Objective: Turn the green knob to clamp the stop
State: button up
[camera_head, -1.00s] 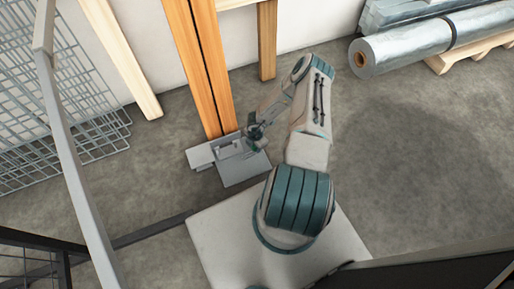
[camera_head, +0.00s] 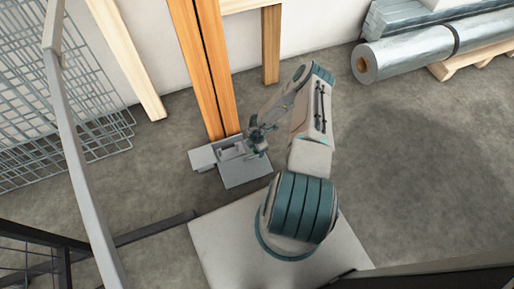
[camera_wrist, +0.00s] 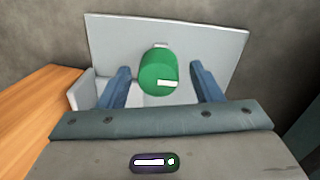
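The green knob (camera_wrist: 158,72) shows in the wrist view between the two blue fingers of my gripper (camera_wrist: 160,82). It is a short round cylinder with white marks at its far and near edges. The fingers stand apart, with a gap on each side of the knob, so my gripper is open around or just above it. The knob is in front of a light grey metal plate (camera_wrist: 210,42). In the head view my gripper (camera_head: 257,138) is at the grey stop fixture (camera_head: 204,158) at the foot of the wooden posts; the knob is hidden there.
Orange wooden posts (camera_head: 205,70) rise directly behind the fixture. A wire mesh stack (camera_head: 70,100) and a grey rail (camera_head: 75,150) are on the left. Foil-wrapped rolls (camera_head: 405,52) lie on a pallet at the right. The floor right of my arm is clear.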

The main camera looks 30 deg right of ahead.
notch_tip(320, 180, up, 14)
jog(key=p, duration=0.5)
jog(key=shift+s, duration=0.25)
jog(key=shift+f, duration=0.1)
